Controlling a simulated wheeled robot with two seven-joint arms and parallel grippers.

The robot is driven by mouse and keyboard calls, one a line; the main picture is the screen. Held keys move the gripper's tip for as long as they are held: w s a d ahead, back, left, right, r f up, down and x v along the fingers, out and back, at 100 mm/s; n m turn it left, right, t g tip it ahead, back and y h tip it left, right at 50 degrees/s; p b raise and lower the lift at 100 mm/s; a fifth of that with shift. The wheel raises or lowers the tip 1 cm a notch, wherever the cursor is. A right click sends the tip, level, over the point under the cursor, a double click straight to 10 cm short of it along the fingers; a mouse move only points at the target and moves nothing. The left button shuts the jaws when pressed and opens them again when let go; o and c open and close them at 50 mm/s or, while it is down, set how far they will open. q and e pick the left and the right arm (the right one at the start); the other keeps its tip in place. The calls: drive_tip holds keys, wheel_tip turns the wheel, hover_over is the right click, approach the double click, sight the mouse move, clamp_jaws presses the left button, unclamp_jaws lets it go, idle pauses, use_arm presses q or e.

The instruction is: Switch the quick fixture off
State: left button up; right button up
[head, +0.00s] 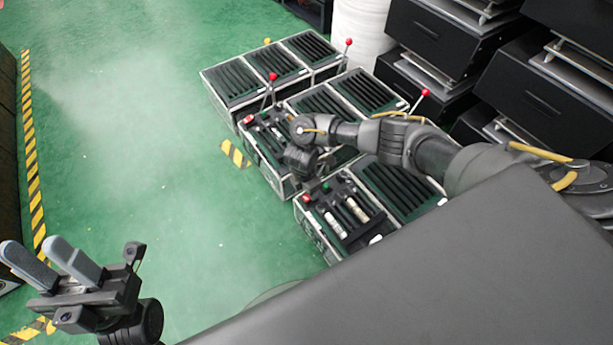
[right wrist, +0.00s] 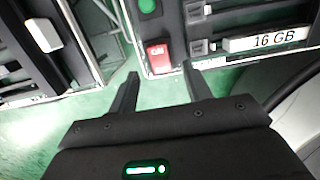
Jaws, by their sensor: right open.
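Several dark fixture boxes with metal edges stand in rows, and red-knobbed levers rise from them: one at the back (head: 348,42), one on the left (head: 272,77), one at the right (head: 425,92). The front box (head: 345,212) has a red piece (head: 306,198) at its left corner. In the right wrist view a red switch (right wrist: 158,57) sits at a fixture's edge, below a round green button (right wrist: 147,6). My right gripper (right wrist: 157,84) is open and empty, its fingertips apart on either side below the red switch. My left gripper (head: 30,246) is open and empty, far from the boxes.
A stick marked 16 GB (right wrist: 268,40) lies in the fixture, right of the red switch. Another fixture with a white block (right wrist: 42,35) is at left, across a gap. Black machines (head: 450,40) stand at the back right. The green floor (head: 150,150) is clear at left.

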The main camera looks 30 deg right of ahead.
sight(306, 198)
use_arm(q)
drive_tip(key=w+d+f+m+g+h+p, duration=0.1)
drive_tip(key=w+d+m+g+p, duration=0.1)
drive_tip(key=g, duration=0.5)
drive_tip(key=w+d+p, duration=0.1)
drive_tip(key=w+d, duration=0.1)
drive_tip(key=d, duration=0.1)
drive_tip(key=shift+w+d+f+g+h, duration=0.15)
drive_tip(key=shift+w+f+g+h, duration=0.15)
drive_tip(key=shift+w+g+h, duration=0.1)
use_arm(e)
wheel_tip(306, 198, up, 7)
drive_tip(key=shift+a, duration=0.35)
